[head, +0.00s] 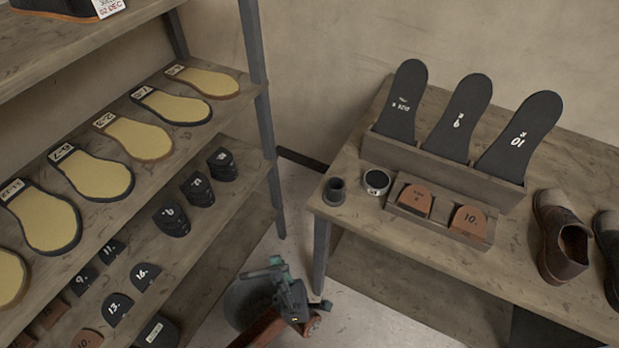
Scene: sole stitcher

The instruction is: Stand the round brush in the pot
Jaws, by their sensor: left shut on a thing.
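A small dark open pot (335,192) stands upright at the left front corner of the wooden table, and no brush shows in it. My left gripper (316,312) is low in front of the table's left leg, below and apart from the pot. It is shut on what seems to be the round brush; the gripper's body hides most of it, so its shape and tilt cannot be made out. My right gripper is not in view.
A round tin (376,182) stands just right of the pot. Beside it are a wooden tray (454,229) with brown heel pieces, a rack (443,172) of black soles, and shoes (560,238). Shelves (232,161) of soles fill the left, with open floor between.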

